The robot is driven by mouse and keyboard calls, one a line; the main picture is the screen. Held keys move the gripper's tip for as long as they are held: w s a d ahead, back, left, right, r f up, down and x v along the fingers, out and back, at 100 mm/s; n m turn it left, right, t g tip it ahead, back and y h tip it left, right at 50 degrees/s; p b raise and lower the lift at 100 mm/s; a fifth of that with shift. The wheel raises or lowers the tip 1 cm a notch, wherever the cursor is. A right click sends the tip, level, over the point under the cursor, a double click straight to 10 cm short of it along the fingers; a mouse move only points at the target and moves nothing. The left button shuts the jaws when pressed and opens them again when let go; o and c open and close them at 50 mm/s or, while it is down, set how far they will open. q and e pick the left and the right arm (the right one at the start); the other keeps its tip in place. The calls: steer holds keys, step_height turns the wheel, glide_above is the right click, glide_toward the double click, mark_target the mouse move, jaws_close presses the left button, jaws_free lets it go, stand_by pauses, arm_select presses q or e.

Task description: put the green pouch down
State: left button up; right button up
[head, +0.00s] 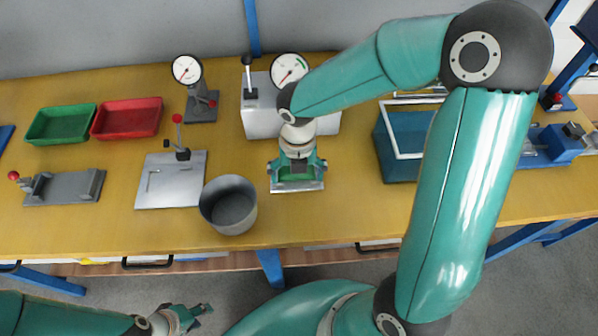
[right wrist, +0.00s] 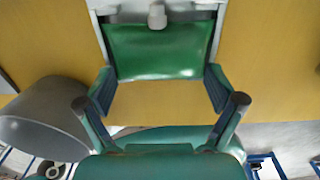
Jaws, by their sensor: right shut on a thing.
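The green pouch (head: 296,173) is between the fingers of my right gripper (head: 298,168), over a small metal plate (head: 297,187) near the middle of the bench. In the right wrist view the pouch (right wrist: 155,52) lies flat across the gap, with a finger pad at each side edge. My right gripper (right wrist: 160,95) is shut on it. Pale metal rims show along both sides of the pouch there. I cannot tell whether the pouch touches the plate. My left gripper (head: 187,317) is low in the head view, in front of the bench, empty and apparently open.
A grey pot (head: 229,205) stands close left of the plate. A gauge press (head: 262,115) is behind it. A blue bin (head: 396,160) is to the right. Green (head: 62,124) and red (head: 128,118) trays and clamp fixtures are left. Bare bench lies between plate and bin.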

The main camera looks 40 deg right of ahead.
steer(key=o, duration=0.7)
steer(key=shift+f, duration=0.1)
steer(key=shift+c, duration=0.2)
step_height(320, 180, up, 12)
steer(key=p, duration=0.1)
stand_by(0.7)
